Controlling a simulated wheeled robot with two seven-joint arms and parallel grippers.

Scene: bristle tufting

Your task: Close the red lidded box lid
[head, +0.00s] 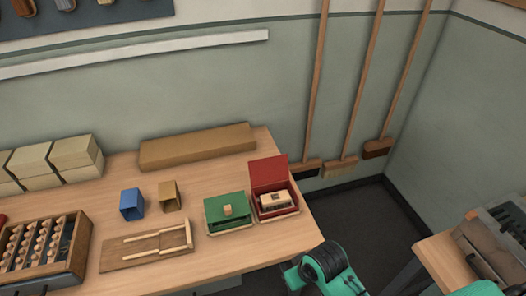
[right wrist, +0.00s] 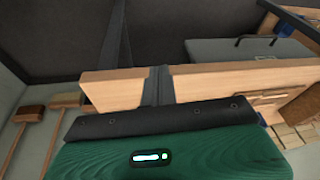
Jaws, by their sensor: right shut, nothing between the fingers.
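The red lidded box (head: 277,211) stands near the right front corner of the workbench. Its red lid (head: 269,172) is up, tilted back at the rear, and the box is open. A pale block-like item with a dark patch (head: 275,200) lies inside. My right arm shows at the bottom of the head view, in front of the bench and to the right of the box, not touching it. My right gripper (right wrist: 158,78) shows in the right wrist view with its fingers together and empty, in front of a wooden bench edge. My left gripper is in neither view.
Brooms lean against the wall.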

